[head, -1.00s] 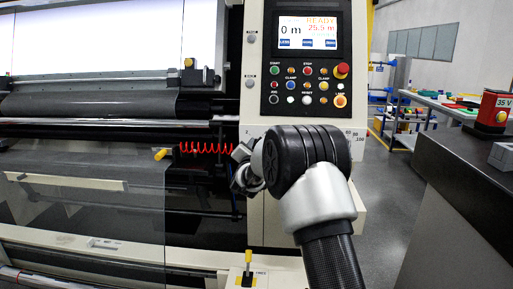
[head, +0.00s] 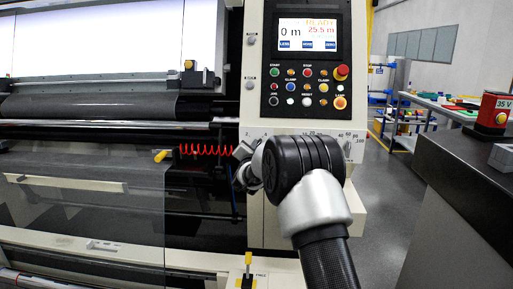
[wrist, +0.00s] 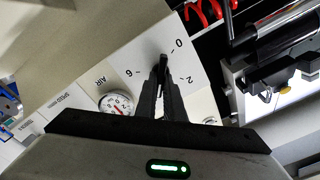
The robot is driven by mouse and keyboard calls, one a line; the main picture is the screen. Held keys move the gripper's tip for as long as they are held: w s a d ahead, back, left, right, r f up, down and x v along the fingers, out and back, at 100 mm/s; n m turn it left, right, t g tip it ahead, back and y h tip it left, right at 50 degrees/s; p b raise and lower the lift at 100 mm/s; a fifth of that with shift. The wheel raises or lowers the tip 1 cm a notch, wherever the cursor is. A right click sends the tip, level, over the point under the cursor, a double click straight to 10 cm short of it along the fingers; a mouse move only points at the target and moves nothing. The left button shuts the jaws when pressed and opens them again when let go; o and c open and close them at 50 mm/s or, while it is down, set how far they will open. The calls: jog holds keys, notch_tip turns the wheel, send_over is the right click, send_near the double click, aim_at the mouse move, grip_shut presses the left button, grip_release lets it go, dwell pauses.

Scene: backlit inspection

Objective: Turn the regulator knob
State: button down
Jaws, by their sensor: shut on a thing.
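In the wrist view, my gripper (wrist: 163,68) reaches onto a pale dial plate (wrist: 146,52) marked 0, 2 and 6. Its dark fingers are shut on the regulator knob at the middle of these marks. The fingers hide most of the knob, so its pointer setting cannot be read. A round white gauge (wrist: 117,103) sits beside the AIR label, left of the fingers.
The control panel (head: 262,70) carries a lit screen (head: 308,33) and several buttons above my arm. A red coiled hose (head: 205,149) hangs to the left. A dark counter (head: 470,180) with a red device (head: 493,112) stands at right, with open floor between.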

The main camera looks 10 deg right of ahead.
jog(key=shift+n, duration=0.3)
jog(key=shift+w+a+f+n+p, duration=0.1)
jog(key=shift+a+f+n+p, duration=0.1)
jog(key=shift+n, duration=4.95)
jog(key=shift+a+f+n+p, duration=0.1)
jog(key=shift+a+f+n, duration=0.1)
jog(key=shift+n, duration=5)
jog(key=shift+w+a+f+n+p, duration=0.1)
jog(key=shift+a+f+n, duration=0.1)
jog(key=shift+n, duration=4.95)
jog(key=c, duration=1.9)
grip_release()
jog(key=shift+s, duration=0.1)
jog(key=shift+o, duration=0.2)
